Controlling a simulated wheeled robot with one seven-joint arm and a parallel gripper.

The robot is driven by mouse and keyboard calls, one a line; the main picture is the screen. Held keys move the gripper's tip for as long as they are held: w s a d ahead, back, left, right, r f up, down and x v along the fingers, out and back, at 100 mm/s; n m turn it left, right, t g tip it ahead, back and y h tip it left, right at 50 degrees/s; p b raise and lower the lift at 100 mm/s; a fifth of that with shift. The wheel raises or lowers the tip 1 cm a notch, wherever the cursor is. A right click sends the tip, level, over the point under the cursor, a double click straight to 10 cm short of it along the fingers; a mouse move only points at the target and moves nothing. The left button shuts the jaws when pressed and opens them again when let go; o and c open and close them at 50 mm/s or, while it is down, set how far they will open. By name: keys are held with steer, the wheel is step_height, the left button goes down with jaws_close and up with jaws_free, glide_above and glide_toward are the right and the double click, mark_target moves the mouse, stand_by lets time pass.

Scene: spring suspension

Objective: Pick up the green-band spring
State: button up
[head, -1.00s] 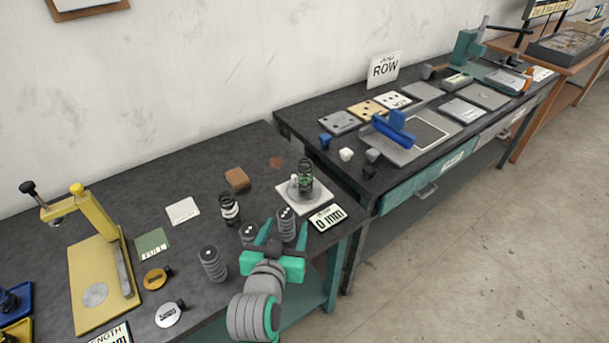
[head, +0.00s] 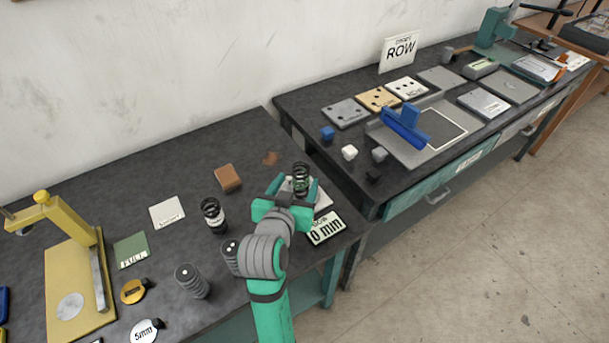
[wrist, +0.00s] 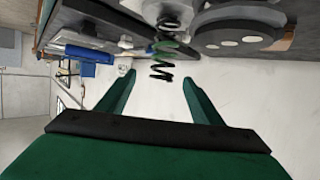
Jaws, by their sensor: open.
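The green-band spring (head: 301,176) is a black coil with a green band low on it. It stands upright on the pale square plate (head: 325,200) of the scale, which reads 0 mm. My gripper (head: 294,186) is open and empty, with its fingers pointing at the spring and hiding part of the plate. In the wrist view the spring (wrist: 163,62) appears between the two green fingertips (wrist: 158,76), seemingly just beyond them. I cannot tell whether either finger touches it.
A second spring with a white band (head: 213,215) stands to the left. Grey ribbed weights (head: 191,280) stand nearer me, one partly behind my arm. A brown block (head: 228,178) lies behind. The yellow press (head: 75,235) is far left; the other bench (head: 350,190) is right.

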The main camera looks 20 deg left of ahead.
mark_target(299, 174)
steer(key=shift+w+a+f, duration=0.35)
steer(key=shift+w+f, duration=0.1)
steer(key=shift+w, duration=0.25)
steer(key=shift+r+x, duration=0.2)
steer(key=shift+x, duration=1.15)
steer(key=shift+r+x, duration=0.25)
steer(key=shift+x, duration=1.1)
steer(key=shift+w+d, duration=0.1)
steer(key=shift+w, duration=0.1)
steer(key=shift+c, duration=0.3)
steer(key=c, duration=1.2)
steer(key=shift+c, duration=0.2)
